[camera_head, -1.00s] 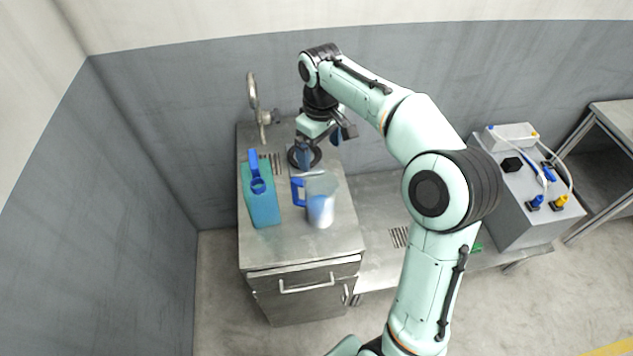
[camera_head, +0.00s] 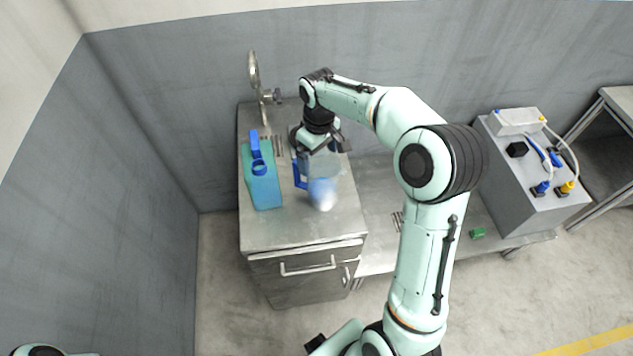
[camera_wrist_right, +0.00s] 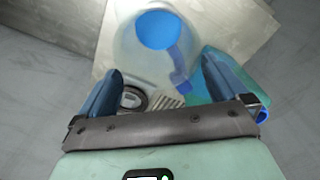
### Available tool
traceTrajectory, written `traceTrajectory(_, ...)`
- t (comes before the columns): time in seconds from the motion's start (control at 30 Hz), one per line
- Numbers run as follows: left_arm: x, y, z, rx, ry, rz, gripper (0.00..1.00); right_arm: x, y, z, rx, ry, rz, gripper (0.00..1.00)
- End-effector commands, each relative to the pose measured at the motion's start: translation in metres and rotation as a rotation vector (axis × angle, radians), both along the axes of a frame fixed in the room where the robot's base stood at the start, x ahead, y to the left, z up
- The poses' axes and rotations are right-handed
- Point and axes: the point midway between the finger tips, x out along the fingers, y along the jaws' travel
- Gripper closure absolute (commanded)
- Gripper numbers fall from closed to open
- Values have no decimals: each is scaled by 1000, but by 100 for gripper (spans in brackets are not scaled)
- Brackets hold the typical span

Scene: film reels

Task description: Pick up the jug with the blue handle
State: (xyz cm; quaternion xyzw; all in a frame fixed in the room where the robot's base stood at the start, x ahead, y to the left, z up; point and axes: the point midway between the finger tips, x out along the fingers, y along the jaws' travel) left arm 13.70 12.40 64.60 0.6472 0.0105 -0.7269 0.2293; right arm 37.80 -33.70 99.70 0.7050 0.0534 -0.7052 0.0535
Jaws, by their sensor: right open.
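The clear jug (camera_head: 325,190) with blue liquid and a blue handle stands on the metal cabinet top (camera_head: 290,230). The handle (camera_head: 299,176) is on its left side. My right gripper (camera_head: 322,150) is over the jug's back upper part and partly covers it. In the right wrist view the open fingers (camera_wrist_right: 161,68) point toward the jug (camera_wrist_right: 130,50), which lies ahead between them. Its handle (camera_wrist_right: 181,72) is near the right finger. I cannot tell whether a finger touches the jug. My left gripper is not in view.
A teal bottle (camera_head: 264,190) with a blue top stands close left of the jug, and partly behind the right finger in the wrist view. A metal tap (camera_head: 256,80) rises behind. A grey box with plugs (camera_head: 530,190) stands far right. The cabinet's front top is clear.

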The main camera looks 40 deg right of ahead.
Motion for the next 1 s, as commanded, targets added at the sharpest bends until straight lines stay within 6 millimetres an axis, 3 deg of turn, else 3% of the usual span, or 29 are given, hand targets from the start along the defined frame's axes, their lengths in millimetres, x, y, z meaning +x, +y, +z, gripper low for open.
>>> traceTrajectory(0.13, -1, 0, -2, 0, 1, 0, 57, 0, 0, -19, 0, 1, 0, 0)
traceTrajectory(0.4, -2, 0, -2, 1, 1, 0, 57, 0, 0, -23, -1, -1, 0, 0)
traceTrajectory(0.43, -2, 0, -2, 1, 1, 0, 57, 0, 0, -23, 0, -1, 0, 3)
traceTrajectory(0.47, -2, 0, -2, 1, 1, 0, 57, 0, 0, -23, 0, -1, -1, 13)
traceTrajectory(0.67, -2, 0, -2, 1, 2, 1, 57, 0, 0, -23, 0, 0, 0, 78)
traceTrajectory(1.0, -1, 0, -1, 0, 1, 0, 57, 1, 0, -19, -1, -2, 0, 79)
